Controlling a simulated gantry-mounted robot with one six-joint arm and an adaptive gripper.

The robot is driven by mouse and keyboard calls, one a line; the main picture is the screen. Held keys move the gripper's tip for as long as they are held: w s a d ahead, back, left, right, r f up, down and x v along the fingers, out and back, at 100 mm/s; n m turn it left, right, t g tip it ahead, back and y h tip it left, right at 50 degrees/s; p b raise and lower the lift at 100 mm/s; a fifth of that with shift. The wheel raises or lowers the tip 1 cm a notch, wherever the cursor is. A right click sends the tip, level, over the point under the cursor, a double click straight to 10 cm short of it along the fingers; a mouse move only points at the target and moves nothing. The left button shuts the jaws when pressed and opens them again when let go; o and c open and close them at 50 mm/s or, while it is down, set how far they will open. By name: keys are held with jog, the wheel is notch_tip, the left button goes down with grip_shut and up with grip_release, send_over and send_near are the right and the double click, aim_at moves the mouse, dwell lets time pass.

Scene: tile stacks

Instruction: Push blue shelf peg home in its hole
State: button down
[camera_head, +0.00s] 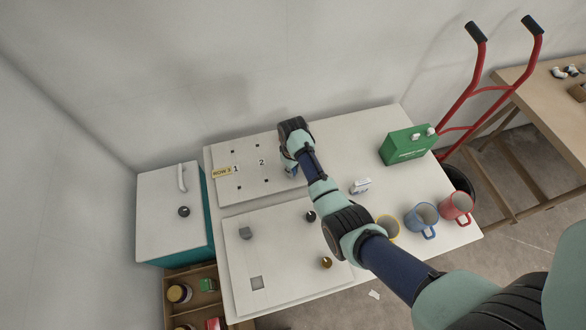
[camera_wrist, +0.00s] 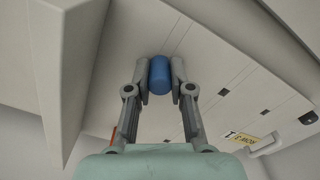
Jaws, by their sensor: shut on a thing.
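A blue cylindrical peg (camera_wrist: 159,75) sits between the two fingertips of my gripper (camera_wrist: 160,82) in the wrist view. The fingers touch it on both sides, so my gripper is shut on it. The pale board (camera_wrist: 205,70) with small dark holes is behind the peg. I cannot tell whether the peg's far end is in a hole. In the head view my gripper (camera_head: 292,172) is at the right part of the board (camera_head: 222,190), where my wrist mostly hides the peg. Several dark holes show left of it, by the numbers 1 and 2.
A yellow row label (camera_head: 222,172) is on the board's left edge. A second pale panel (camera_head: 290,275) with knobs lies in front. A green box (camera_head: 408,146), a small white item (camera_head: 360,186) and mugs (camera_head: 421,220) stand to the right. A teal cabinet (camera_head: 209,215) stands left.

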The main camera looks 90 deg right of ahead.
jog(key=c, duration=0.9)
grip_release()
jog(key=shift+c, duration=0.2)
notch_tip(320, 180, up, 6)
jog(key=p, duration=0.6)
jog(key=shift+r, duration=0.1)
notch_tip(320, 180, up, 12)
jog(key=shift+w, duration=0.1)
